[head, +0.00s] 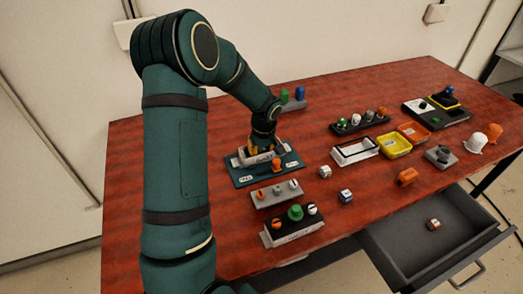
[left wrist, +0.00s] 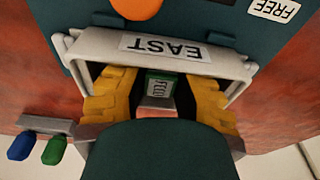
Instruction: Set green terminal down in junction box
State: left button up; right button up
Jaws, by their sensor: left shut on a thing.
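The junction box is a pale open-topped box labelled EAST (head: 243,155) on a dark teal board (head: 240,179). In the left wrist view its light grey rim (left wrist: 88,42) frames the space around my fingers. My left gripper (head: 265,146) points down over the box. Its yellow fingers (left wrist: 160,95) reach down at the box and are shut on the green terminal (left wrist: 163,80), a small green block with a pale label. The terminal shows between the fingers at the box opening; whether it touches the floor is hidden. My right gripper is not in view.
An orange knob (head: 276,164) is on the board in front of the box. A grey knob panel (head: 264,200) and a box with a green knob (head: 295,213) stand nearer. Trays, including a yellow one (head: 394,153), lie right. An open drawer (head: 395,253) juts from the front.

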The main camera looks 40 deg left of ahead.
pick_arm(q)
jog(key=shift+f, duration=0.1)
dwell(0.3)
jog(key=o, duration=1)
jog(key=shift+r+p, duration=1.45)
jog(key=shift+r, duration=1.1)
